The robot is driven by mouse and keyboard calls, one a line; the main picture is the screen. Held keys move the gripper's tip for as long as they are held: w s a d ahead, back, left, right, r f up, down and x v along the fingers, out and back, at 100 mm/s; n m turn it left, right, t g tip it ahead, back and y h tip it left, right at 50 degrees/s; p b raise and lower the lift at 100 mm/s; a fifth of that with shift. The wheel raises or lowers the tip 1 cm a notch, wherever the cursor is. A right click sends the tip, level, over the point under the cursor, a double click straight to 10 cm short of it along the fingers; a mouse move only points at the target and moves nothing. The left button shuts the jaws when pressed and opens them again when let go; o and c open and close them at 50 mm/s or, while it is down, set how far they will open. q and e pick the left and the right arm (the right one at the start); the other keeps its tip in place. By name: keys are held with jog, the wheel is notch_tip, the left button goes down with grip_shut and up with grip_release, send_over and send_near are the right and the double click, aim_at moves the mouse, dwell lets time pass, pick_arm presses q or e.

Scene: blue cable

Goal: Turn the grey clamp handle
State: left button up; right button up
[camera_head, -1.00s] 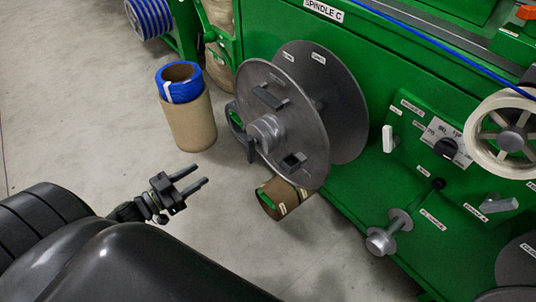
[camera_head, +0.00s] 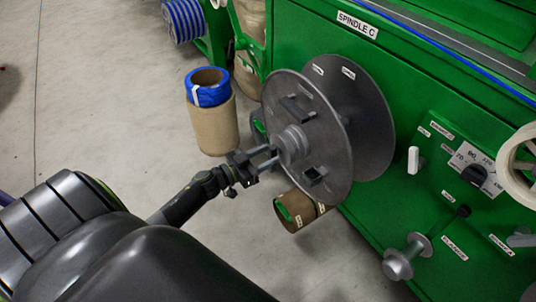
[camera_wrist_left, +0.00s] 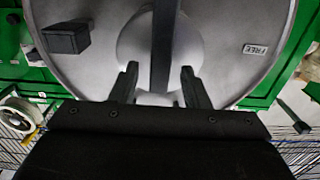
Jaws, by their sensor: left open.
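The grey clamp handle (camera_wrist_left: 165,45) looks like a dark upright bar across the round hub of the large grey reel flange in the left wrist view. In the head view the hub (camera_head: 292,145) shows, but my gripper partly covers the bar. My left gripper (camera_head: 268,156) is open right in front of the hub. In the left wrist view its two fingers (camera_wrist_left: 159,82) stand on either side of the bar's lower end, with gaps between. I cannot tell whether they touch the hub. My right gripper is not in view.
The reel flange (camera_head: 335,170) has protruding dark blocks (camera_head: 299,108) and a "FREE" label (camera_wrist_left: 255,49). A cardboard tube with a blue roll (camera_head: 212,125) stands on the floor to the left. A brown roll (camera_head: 299,212) lies below the reel. The green machine (camera_head: 400,70) fills the right.

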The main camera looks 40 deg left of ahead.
pick_arm(q)
jog(key=shift+w+d, duration=0.2)
jog(key=shift+w, duration=0.25)
grip_shut()
